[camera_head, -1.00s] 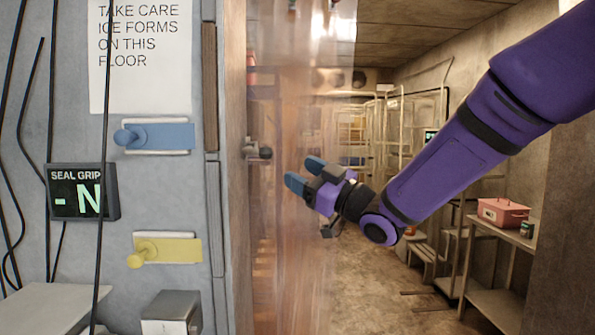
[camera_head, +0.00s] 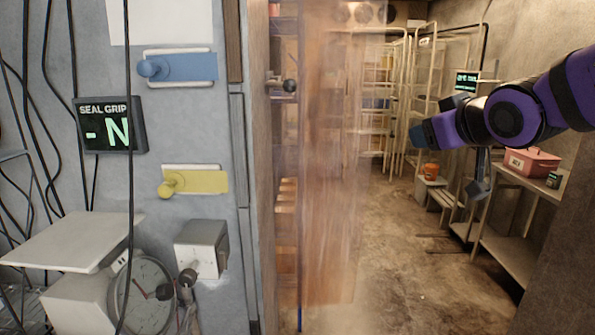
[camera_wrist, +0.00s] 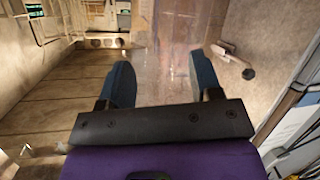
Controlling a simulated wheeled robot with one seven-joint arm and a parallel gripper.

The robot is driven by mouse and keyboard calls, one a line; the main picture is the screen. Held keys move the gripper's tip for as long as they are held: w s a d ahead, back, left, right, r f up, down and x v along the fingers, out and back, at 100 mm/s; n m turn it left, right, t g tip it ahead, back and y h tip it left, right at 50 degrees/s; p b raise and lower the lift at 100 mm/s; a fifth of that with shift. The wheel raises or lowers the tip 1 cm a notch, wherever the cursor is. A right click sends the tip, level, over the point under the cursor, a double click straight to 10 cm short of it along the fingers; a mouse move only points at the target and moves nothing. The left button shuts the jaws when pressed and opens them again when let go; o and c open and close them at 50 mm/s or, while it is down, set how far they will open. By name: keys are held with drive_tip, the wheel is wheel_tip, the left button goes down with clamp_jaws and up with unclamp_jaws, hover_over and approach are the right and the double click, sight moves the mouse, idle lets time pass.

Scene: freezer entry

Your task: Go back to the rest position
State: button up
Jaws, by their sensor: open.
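My gripper (camera_head: 418,134) is at the right of the head view, in front of the freezer room's shelving and to the right of the strip curtain. Its blue fingers point left, and the far finger is partly hidden there. In the wrist view my gripper (camera_wrist: 165,82) shows two blue fingers set well apart, with nothing between them. It touches nothing that I can see.
A translucent strip curtain (camera_head: 335,190) hangs in the doorway. The wall at left carries a blue handle (camera_head: 185,66), a yellow handle (camera_head: 200,181) and a seal grip display (camera_head: 108,125). A red box (camera_head: 531,162) stands on a shelf at right. The floor (camera_head: 400,270) is clear.

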drive_tip(key=s+d+f+m+g, duration=0.1)
drive_tip(key=s+d+f+g, duration=0.1)
drive_tip(key=s, duration=0.5)
drive_tip(key=s+d+f+m+g+h, duration=0.1)
drive_tip(key=s+d+f+m+g, duration=0.1)
drive_tip(key=s, duration=0.6)
drive_tip(key=s+d+f+m+g+h, duration=0.1)
drive_tip(key=s+d+f+g, duration=0.1)
drive_tip(key=s, duration=0.5)
drive_tip(key=f+g, duration=0.1)
drive_tip(key=g, duration=0.1)
drive_tip(key=shift+s+f+m+g, duration=0.15)
drive_tip(key=shift+f+m+g, duration=0.15)
drive_tip(key=shift+f+m, duration=0.1)
